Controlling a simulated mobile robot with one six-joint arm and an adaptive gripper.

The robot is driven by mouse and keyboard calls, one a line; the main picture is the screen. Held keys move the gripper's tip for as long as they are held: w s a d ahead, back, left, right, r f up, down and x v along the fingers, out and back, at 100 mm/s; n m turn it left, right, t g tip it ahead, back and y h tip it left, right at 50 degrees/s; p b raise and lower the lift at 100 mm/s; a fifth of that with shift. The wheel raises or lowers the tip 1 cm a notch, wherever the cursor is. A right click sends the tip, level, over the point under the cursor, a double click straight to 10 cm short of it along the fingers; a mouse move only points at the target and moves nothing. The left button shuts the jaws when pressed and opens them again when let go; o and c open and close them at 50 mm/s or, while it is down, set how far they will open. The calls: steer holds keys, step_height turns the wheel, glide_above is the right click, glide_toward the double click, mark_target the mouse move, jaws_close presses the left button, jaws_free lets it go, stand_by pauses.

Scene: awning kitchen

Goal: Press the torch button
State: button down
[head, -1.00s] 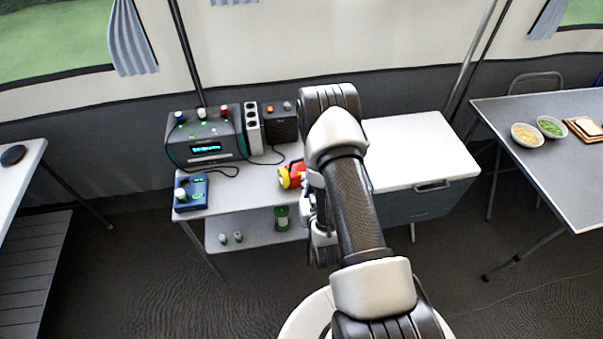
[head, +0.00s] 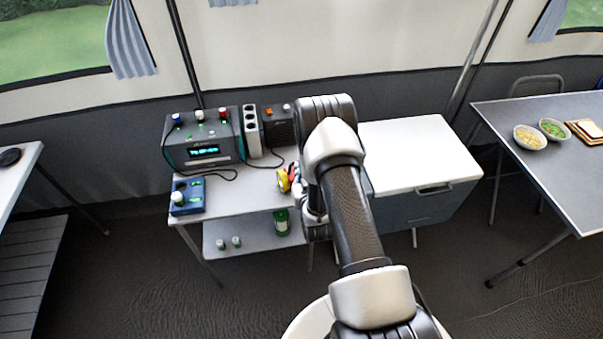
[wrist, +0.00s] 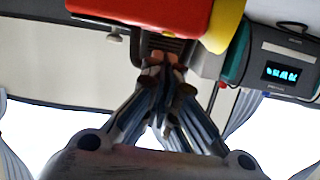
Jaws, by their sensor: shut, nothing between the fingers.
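The torch (head: 283,180), red with a yellow end, lies on the white table beside my arm in the head view. My arm covers part of it there. In the wrist view the torch's red body (wrist: 140,12) and yellow end (wrist: 222,28) fill the top middle, close to the camera. My gripper (wrist: 163,62) is shut and empty, its fingertips near the torch's lower edge in that picture. I cannot tell whether they touch it. The torch button is not visible in either view. The fingers cannot be made out clearly in the head view.
A dark device with a lit display (head: 203,150), a blue box with a knob (head: 187,196), a white socket strip (head: 252,130) and a dark box with an orange button (head: 279,125) share the table (head: 240,195). A white-topped cabinet (head: 410,150) stands right.

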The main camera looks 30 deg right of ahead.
steer(key=shift+f, duration=0.55)
